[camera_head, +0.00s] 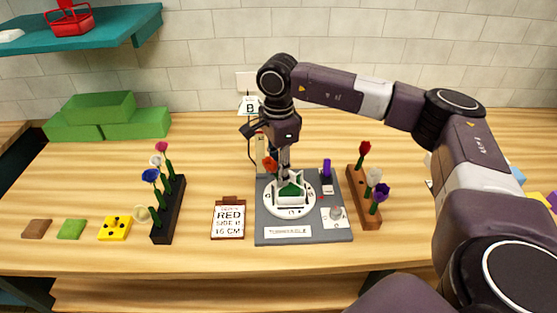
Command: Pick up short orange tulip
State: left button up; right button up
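An orange-red tulip head (270,164) shows just left of my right gripper (285,175), above the round white dial (302,207) of the grey station. Its stem is mostly hidden, so I cannot tell its length or whether the fingers touch it. My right gripper points down over the back of the dial; its fingertips are small and partly blend with the dial and a green piece there. I cannot tell whether it is open or shut. My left gripper is not in view.
The grey station board (262,232) also carries a purple-topped item (327,168). A dark rack (167,222) with several flowers stands left, a brown rack (366,212) with red, white and purple flowers right. A card (228,219) reads RED. The table's front strip is clear.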

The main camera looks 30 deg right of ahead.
jog(key=c, duration=0.5)
jog(key=shift+o, duration=0.2)
jog(key=shift+r, duration=0.1)
jog(key=shift+c, duration=0.9)
jog(key=shift+w+a+r+b, duration=0.1)
jog(key=shift+r+b, duration=0.2)
jog(key=shift+r, duration=0.25)
grip_shut()
jog(key=r, duration=0.1)
jog(key=r+b, duration=0.1)
jog(key=r, duration=0.1)
jog(key=a+r, duration=0.1)
jog(key=r, duration=0.1)
jog(key=shift+w+r+b, duration=0.25)
jog(key=shift+w+b, duration=0.1)
jog(key=shift+b, duration=0.05)
jog(key=s+a+b, duration=0.4)
jog(key=s+a, duration=0.3)
jog(key=s, duration=0.5)
jog(key=shift+s+a, duration=0.1)
